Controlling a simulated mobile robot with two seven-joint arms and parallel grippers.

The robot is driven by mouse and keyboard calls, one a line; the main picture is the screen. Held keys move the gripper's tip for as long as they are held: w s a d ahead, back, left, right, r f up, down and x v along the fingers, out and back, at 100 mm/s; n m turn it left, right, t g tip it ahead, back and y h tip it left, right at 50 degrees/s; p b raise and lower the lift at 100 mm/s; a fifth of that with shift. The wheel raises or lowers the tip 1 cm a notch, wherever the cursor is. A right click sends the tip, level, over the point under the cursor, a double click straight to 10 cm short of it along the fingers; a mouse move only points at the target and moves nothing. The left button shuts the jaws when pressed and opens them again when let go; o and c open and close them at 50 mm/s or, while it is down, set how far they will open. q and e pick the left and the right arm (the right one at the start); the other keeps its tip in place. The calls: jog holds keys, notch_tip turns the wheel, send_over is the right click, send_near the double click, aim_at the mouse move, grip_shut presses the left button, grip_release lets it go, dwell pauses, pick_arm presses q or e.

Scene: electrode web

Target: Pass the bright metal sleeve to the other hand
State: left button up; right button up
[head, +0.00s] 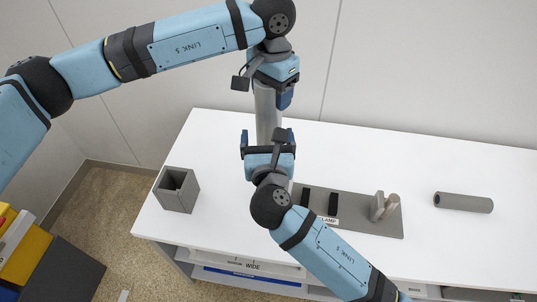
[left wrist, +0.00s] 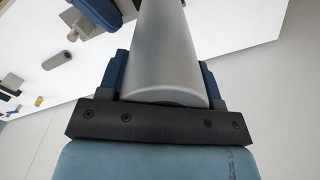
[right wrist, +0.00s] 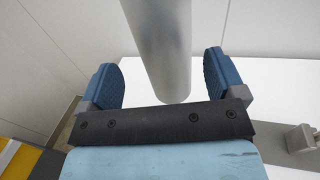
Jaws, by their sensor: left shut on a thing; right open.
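The bright metal sleeve (head: 266,118) is a smooth silvery cylinder, held roughly upright above the white table. My left gripper (head: 274,90) is shut on its upper part; in the left wrist view the sleeve (left wrist: 164,55) fills the space between the blue fingers (left wrist: 163,85). My right gripper (head: 268,142) is open at the sleeve's lower end. In the right wrist view the sleeve (right wrist: 160,45) comes down between the open fingers (right wrist: 160,82), with gaps on both sides. The sleeve's lower tip is hidden by the right gripper in the head view.
A grey square box (head: 177,203) with an opening stands at the table's left. A grey board (head: 345,226) labelled LAMP, with upright pieces, lies right of my right gripper. A dark grey cylinder (head: 463,203) lies farther right. The white table (head: 400,150) is clear behind them.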

aim_at(267, 131)
jog(key=shift+w+a, duration=0.15)
jog(key=shift+w, duration=1)
jog(key=shift+w+a, duration=0.15)
jog(key=shift+w, duration=1)
jog(key=c, duration=1)
pick_arm(q)
jog(key=o, duration=1)
